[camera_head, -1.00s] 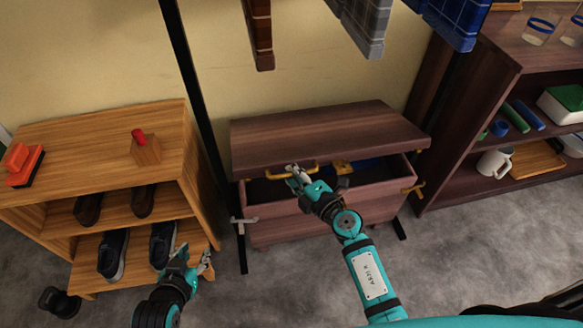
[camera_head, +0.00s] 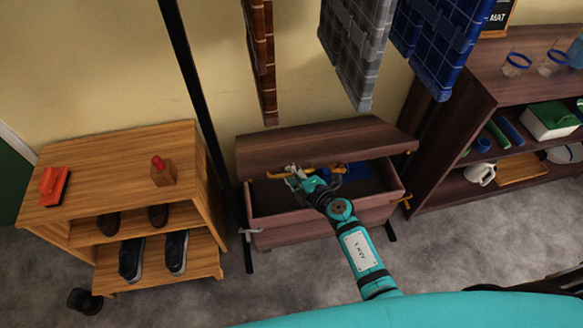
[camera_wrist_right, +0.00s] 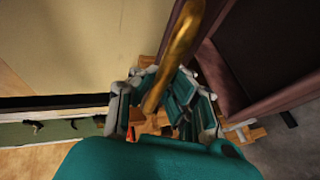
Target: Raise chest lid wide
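The dark wooden chest (camera_head: 283,236) stands against the wall. Its lid (camera_head: 320,142) is partly raised, tilted up at the front, and the dark inside shows with something blue (camera_head: 357,171) in it. A gold handle (camera_head: 277,175) runs along the lid's front edge. My right gripper (camera_head: 303,177) is at this handle, in front of the opening. In the right wrist view the gold handle (camera_wrist_right: 178,50) passes between the fingers of the right gripper (camera_wrist_right: 163,105), which stand apart with space beside the bar; contact is unclear. My left gripper is out of view.
A light wooden shoe rack (camera_head: 110,160) stands left of the chest, a dark shelf unit (camera_head: 470,120) on the right. Brown (camera_head: 262,60), grey (camera_head: 352,50) and blue (camera_head: 445,45) hanging pieces are above the chest. Grey floor lies clear in front.

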